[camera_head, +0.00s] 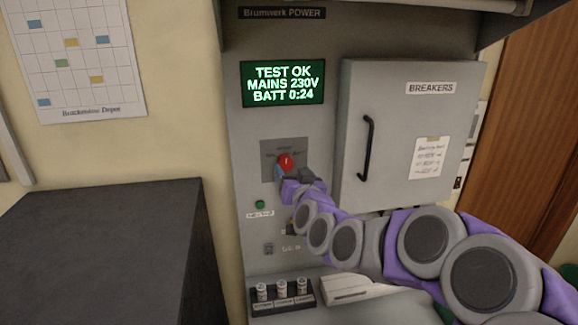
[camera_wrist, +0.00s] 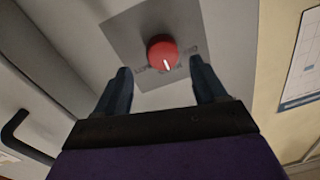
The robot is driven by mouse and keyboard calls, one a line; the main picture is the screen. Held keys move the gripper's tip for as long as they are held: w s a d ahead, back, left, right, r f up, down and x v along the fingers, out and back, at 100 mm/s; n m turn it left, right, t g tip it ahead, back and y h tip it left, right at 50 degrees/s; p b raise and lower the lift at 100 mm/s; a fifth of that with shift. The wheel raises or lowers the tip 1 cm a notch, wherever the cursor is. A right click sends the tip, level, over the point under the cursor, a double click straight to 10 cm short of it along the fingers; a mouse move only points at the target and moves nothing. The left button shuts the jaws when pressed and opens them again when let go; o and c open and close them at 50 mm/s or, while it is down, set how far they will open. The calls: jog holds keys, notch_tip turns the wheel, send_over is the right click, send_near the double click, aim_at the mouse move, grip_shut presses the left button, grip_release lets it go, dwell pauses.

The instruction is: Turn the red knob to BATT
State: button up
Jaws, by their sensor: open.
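The red knob (camera_head: 286,161) sits on a grey square plate (camera_head: 268,172) on the panel, below the green display (camera_head: 283,84). The display reads TEST OK, MAINS 230V, BATT 0:24. In the wrist view the red knob (camera_wrist: 162,52) shows a white pointer line toward the picture's lower edge; its plate lettering is too blurred to read. My gripper (camera_wrist: 160,85) is open, its two dark fingers apart on either side and short of the knob. In the head view my gripper (camera_head: 282,177) is just below the knob and hides part of the plate. I cannot see contact.
A closed BREAKERS door (camera_head: 405,135) with a black handle (camera_head: 367,148) is right of the knob. A green button (camera_head: 260,204) is below left. Several labelled cylinders (camera_head: 282,290) stand on a lower ledge. A dark cabinet (camera_head: 100,250) fills the lower left.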

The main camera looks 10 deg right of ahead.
aim_at(287, 166)
jog(key=w, duration=0.4)
jog(key=shift+w+a, duration=0.1)
jog(key=shift+a, duration=0.3)
jog(key=shift+w, duration=0.35)
jog(key=shift+d, duration=0.15)
jog(key=shift+c, duration=0.5)
jog(key=c, duration=1)
jog(key=shift+o, duration=0.2)
jog(key=m+b, duration=0.2)
jog(key=m, duration=0.4)
jog(key=shift+f+m, duration=0.1)
jog(key=shift+m, duration=0.2)
jog(key=m+b, duration=0.1)
jog(key=m, duration=0.4)
jog(key=shift+f+m, duration=0.1)
jog(key=shift+m, duration=0.2)
